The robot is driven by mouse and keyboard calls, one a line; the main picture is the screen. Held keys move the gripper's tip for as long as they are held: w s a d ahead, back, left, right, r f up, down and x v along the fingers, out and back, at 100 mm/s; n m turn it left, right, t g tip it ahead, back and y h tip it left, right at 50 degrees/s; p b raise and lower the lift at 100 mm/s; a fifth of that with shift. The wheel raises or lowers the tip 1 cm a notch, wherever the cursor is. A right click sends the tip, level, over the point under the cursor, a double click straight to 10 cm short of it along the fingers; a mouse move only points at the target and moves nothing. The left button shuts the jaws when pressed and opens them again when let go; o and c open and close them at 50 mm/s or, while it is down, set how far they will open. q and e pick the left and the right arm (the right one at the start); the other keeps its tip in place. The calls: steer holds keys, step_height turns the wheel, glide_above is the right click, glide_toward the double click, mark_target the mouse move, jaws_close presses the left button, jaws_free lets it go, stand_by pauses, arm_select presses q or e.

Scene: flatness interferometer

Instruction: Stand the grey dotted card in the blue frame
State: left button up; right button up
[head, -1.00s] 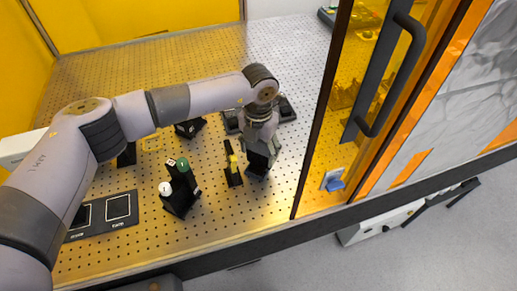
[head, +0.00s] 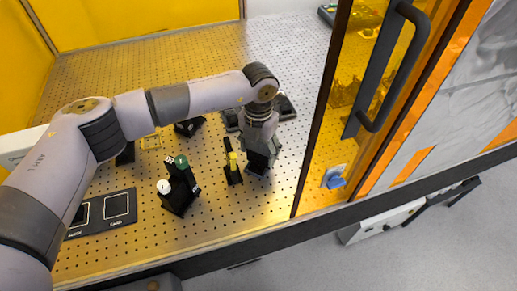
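My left gripper (head: 260,157) points down over the perforated metal plate, right of the middle of the bench. A dark square shape shows at its fingertips; I cannot tell whether this is a held piece or part of the gripper, nor whether the fingers are closed. No grey dotted card can be made out. A small blue piece (head: 335,182) shows low at the orange door, to the right of the gripper; I cannot tell whether it is the blue frame. My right gripper is not in view.
A black block with a white cap and a green cap (head: 179,190) stands left of the gripper. A narrow black piece with yellow (head: 233,168) is close by. A black mat with outlined squares (head: 104,214) lies at left. The orange door (head: 352,110) bounds the right.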

arm_select(q)
steer(key=o, duration=0.5)
steer(key=shift+c, duration=0.2)
steer(key=shift+r+p, duration=1.25)
steer(key=shift+r, duration=2.2)
steer(key=shift+d+r, duration=0.1)
